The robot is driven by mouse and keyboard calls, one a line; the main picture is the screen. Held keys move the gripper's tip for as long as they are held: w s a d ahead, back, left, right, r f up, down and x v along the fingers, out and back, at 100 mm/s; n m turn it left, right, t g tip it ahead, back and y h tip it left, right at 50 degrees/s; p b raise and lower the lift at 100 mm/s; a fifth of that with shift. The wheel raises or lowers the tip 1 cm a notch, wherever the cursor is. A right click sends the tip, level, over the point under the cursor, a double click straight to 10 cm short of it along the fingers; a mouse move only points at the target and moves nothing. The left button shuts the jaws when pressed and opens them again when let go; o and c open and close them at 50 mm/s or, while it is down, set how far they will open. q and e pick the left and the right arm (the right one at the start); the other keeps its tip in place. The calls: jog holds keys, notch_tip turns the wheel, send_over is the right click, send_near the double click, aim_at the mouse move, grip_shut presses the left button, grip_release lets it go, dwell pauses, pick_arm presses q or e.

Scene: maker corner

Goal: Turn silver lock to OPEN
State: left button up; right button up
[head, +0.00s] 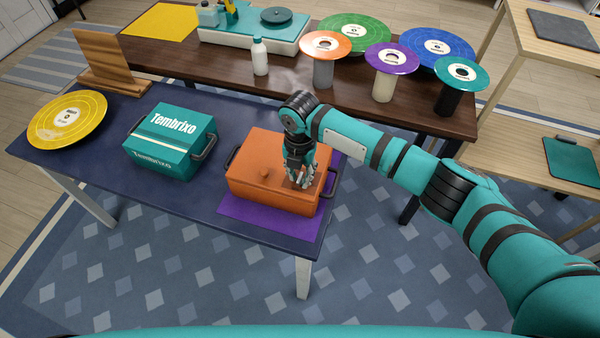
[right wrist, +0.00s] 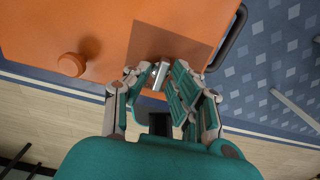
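An orange case (head: 262,175) with a round knob on its lid stands on a purple mat (head: 265,217) at the right end of the dark blue table. My right gripper (head: 300,178) points down at the right part of its lid. In the right wrist view, the silver lock (right wrist: 160,74) shows as a small metal piece between the fingertips. My right gripper (right wrist: 160,78) looks closed on it, with a finger against each side. The fingers hide part of the lock, and I can read no OPEN mark. My left gripper is not in view.
A teal Tembrixo box (head: 170,142) and a yellow disc (head: 67,121) are to the left on the blue table. Behind, a brown table (head: 435,108) bears coloured discs on stands and a white bottle (head: 260,57). The orange knob (right wrist: 72,64) is clear of the fingers.

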aim_at(300, 177)
jog(key=shift+o, duration=0.7)
notch_tip(300, 177, up, 12)
dwell(0.4)
